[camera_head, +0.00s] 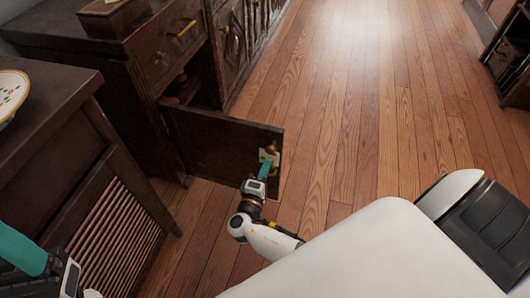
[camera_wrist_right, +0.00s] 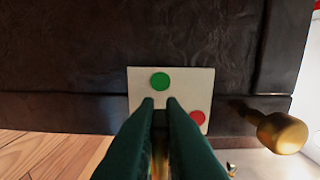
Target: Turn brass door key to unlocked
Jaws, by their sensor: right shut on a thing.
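My right gripper (camera_head: 264,168) reaches the open dark cabinet door (camera_head: 215,140) near its free edge. In the right wrist view its green fingers (camera_wrist_right: 160,104) are closed together in front of a pale plate (camera_wrist_right: 142,87). The plate bears a green dot (camera_wrist_right: 160,81) and a red dot (camera_wrist_right: 197,117). The fingers are shut on the brass key (camera_wrist_right: 159,165), which is mostly hidden; a sliver of brass shows between them. Its turn angle cannot be told. My left gripper (camera_head: 25,255) is at the lower left, partly cut off; its opening is unclear.
A round brass knob (camera_wrist_right: 282,133) sticks out beside the plate. The dark cabinet (camera_head: 150,65) stands behind the open door. Another wooden cabinet (camera_head: 95,190) with a patterned plate (camera_head: 12,92) on top is at the left.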

